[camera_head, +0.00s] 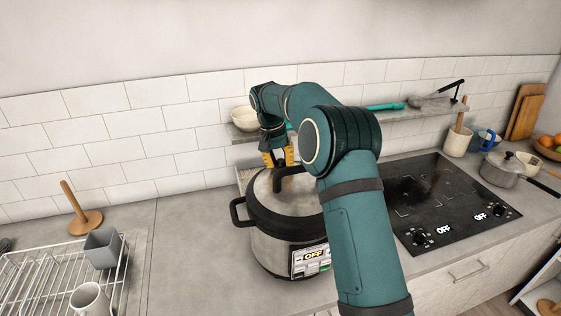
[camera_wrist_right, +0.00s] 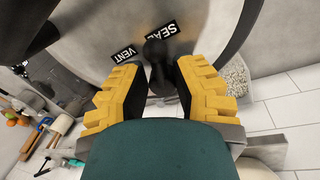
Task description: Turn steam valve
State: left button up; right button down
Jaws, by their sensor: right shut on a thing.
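The pressure cooker (camera_head: 275,245) stands on the counter, its grey lid closed and its front panel reading OFF. My right gripper (camera_head: 279,158) reaches down over the far part of the lid. In the right wrist view its yellow fingers (camera_wrist_right: 158,88) are shut on the dark steam valve (camera_wrist_right: 158,50). The labels VENT (camera_wrist_right: 124,55) and SEAL (camera_wrist_right: 161,30) show on the lid beside the valve. The fingers partly hide the valve, so its exact turn is hard to tell. My left gripper is not in view.
A stove (camera_head: 440,205) is at the right, with a pot (camera_head: 505,172) beyond it. A shelf (camera_head: 400,117) with a bowl (camera_head: 245,118) runs along the wall behind. A wire rack (camera_head: 60,280) is at the left. The counter between rack and cooker is clear.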

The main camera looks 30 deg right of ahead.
jog(key=shift+f, duration=0.15)
jog(key=c, duration=1)
grip_release()
jog(key=r, duration=0.4)
jog(key=w+a+r, duration=0.1)
jog(key=r, duration=0.6)
jog(key=shift+w+a+r, duration=0.15)
jog(key=shift+a+r, duration=0.2)
jog(key=shift+r, duration=0.05)
